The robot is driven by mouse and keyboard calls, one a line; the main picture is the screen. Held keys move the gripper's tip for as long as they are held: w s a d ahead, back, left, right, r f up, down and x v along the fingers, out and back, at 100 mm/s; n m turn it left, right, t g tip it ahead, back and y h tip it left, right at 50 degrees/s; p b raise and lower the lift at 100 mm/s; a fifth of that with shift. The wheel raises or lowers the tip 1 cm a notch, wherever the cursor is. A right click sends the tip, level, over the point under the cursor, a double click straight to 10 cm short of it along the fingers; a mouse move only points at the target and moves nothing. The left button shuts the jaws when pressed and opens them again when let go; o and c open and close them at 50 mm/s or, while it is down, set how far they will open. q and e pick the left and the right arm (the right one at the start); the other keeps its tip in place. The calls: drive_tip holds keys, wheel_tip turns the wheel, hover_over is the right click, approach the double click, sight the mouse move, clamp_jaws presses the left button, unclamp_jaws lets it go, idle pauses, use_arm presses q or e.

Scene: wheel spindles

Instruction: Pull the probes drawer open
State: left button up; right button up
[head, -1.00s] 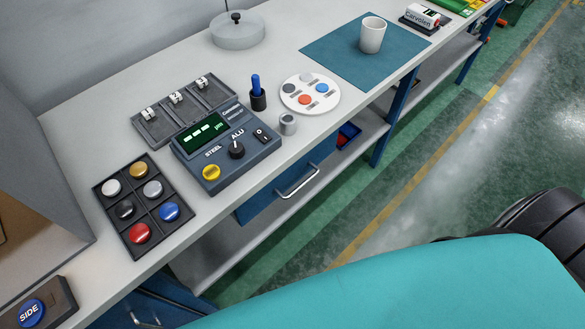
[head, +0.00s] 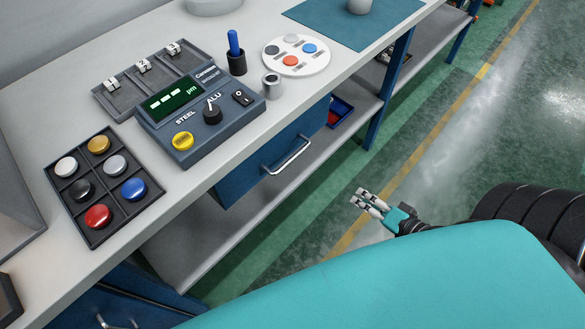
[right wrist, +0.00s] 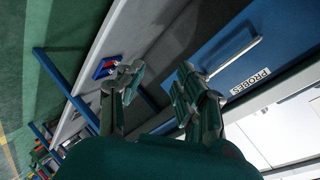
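The probes drawer (head: 245,178) is a blue-fronted drawer under the bench top, with a silver bar handle (head: 288,156). It looks closed. In the right wrist view the blue front (right wrist: 216,55) carries a white PROBES label (right wrist: 249,82), and its bar handle (right wrist: 233,58) is to the right of my fingers. My right gripper (head: 366,201) is out over the aisle, to the right of and lower in the picture than the handle, apart from it. In the right wrist view my right gripper (right wrist: 160,78) has its fingers spread and nothing between them. My left gripper is not in view.
The bench top holds a gauge unit (head: 200,112), a tray of coloured buttons (head: 75,190) and a round white plate (head: 296,65). A lower shelf (head: 215,232) carries a blue bin (head: 341,112). The aisle floor beside the bench is clear.

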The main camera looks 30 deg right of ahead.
drive_tip(key=w+a+r+m+t+y+b, duration=0.1)
drive_tip(key=a+r+m+t+y+b, duration=0.2)
drive_tip(key=a+r, duration=0.5)
use_arm(q)
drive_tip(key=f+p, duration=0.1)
drive_tip(key=p, duration=0.2)
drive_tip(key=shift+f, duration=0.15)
use_arm(e)
drive_tip(key=g, duration=0.1)
approach(293, 157)
drive_tip(key=shift+m, duration=0.4)
drive_tip(key=x, duration=1)
drive_tip(key=shift+f, duration=0.3)
drive_tip(key=shift+c, duration=0.2)
clamp_jaws()
